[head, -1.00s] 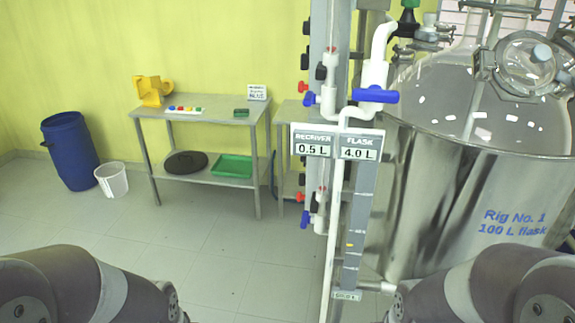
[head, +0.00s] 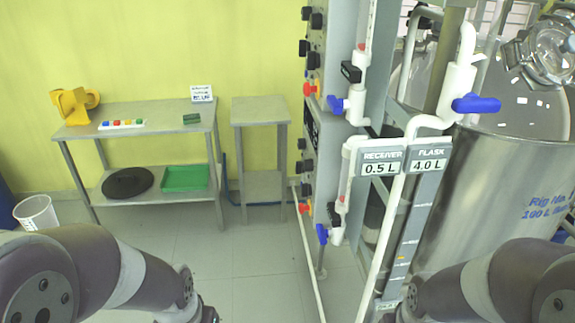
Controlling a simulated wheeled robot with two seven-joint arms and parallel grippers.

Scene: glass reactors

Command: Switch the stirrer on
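A reactor rig with a large steel vessel (head: 490,185) and glass flask (head: 480,90) stands at the right, marked Rig No. 1, 100 L flask. To its left, a tall grey panel (head: 338,60) is seen nearly edge-on. Black knobs (head: 316,20) and red knobs (head: 310,89) stick out from its left side. I cannot tell which control belongs to the stirrer, and the panel's face is mostly turned away. My two arms show at the bottom left and bottom right, apart from the rig. Both grippers are below the picture edge.
A steel table (head: 150,130) and a smaller one (head: 260,112) stand by the yellow wall. Floor (head: 255,265) between them and me is clear.

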